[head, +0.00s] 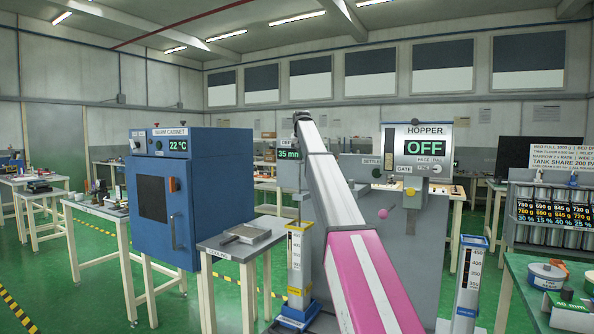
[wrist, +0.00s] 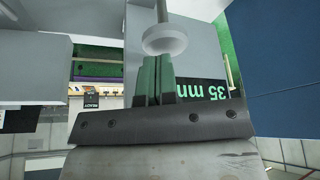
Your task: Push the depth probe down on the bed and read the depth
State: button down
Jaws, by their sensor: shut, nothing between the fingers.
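The depth probe's white round cap (wrist: 165,38) on its thin rod shows at the top of the wrist view, which is upside down. My gripper (wrist: 156,62) has its dark fingers together, with the tips at the cap's flat face; I cannot tell whether they touch. The depth display (head: 288,155) reads 35 mm in the head view, and the same reading is inverted in the wrist view (wrist: 205,90). Below it stands a scaled sieve column (head: 296,250) on a blue base. The bed inside it is not clear. My arm hides part of the probe area in the head view.
The hopper panel (head: 425,147) reads OFF, above a grey housing with a pink knob. A second column (head: 469,280) stands at right. A blue warm cabinet (head: 160,200) and a small table (head: 225,262) stand left of the column. A green bench (head: 545,290) is at far right.

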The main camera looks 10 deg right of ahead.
notch_tip(320, 180, up, 10)
jog(key=shift+f, duration=0.2)
jog(key=shift+s, duration=0.1)
